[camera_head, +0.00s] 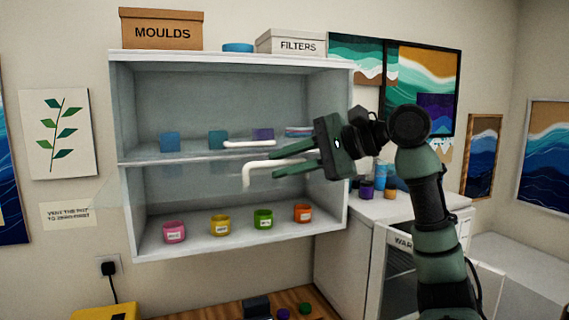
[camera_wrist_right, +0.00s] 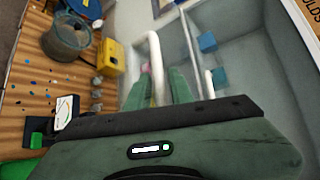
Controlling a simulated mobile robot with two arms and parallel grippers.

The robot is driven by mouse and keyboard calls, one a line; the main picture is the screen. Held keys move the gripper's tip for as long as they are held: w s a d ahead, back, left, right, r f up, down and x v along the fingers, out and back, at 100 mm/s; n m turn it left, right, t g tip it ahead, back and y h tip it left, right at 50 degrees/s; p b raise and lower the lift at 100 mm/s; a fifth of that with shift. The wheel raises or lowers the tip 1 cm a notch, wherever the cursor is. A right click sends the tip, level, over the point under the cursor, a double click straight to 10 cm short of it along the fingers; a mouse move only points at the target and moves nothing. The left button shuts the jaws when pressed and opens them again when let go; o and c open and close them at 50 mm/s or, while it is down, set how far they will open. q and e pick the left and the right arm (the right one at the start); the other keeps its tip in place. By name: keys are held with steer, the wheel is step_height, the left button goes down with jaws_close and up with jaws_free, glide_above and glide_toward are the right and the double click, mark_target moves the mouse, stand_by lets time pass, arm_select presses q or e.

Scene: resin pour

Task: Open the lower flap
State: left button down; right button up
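The wall cabinet (camera_head: 236,58) has two compartments with clear flaps that are hard to see. The lower flap's white bent handle (camera_head: 247,177) hangs in front of the lower compartment. A faint pane edge stands out past the cabinet's left side, so the lower flap looks tilted outward; how far I cannot tell. My right gripper (camera_head: 274,166) has its fingers on either side of this handle, with a gap around it. In the right wrist view the white handle (camera_wrist_right: 155,60) passes between the two green fingers (camera_wrist_right: 161,75). My left gripper is not in view.
The upper flap's white handle (camera_head: 248,144) is close above my right fingers. Coloured jars, including a pink one (camera_head: 174,232) and an orange one (camera_head: 303,213), stand on the cabinet floor. A white warming cabinet (camera_head: 398,215) stands at the right. A wooden bench (camera_head: 235,311) lies below.

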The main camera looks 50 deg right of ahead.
steer(key=shift+s+d+r, duration=0.1)
steer(key=shift+s+d, duration=0.05)
steer(key=shift+s, duration=0.3)
steer(key=b+v, duration=0.3)
steer(key=v, duration=0.3)
steer(key=shift+s+r, duration=0.2)
steer(key=shift+s, duration=0.1)
steer(key=shift+d, duration=0.2)
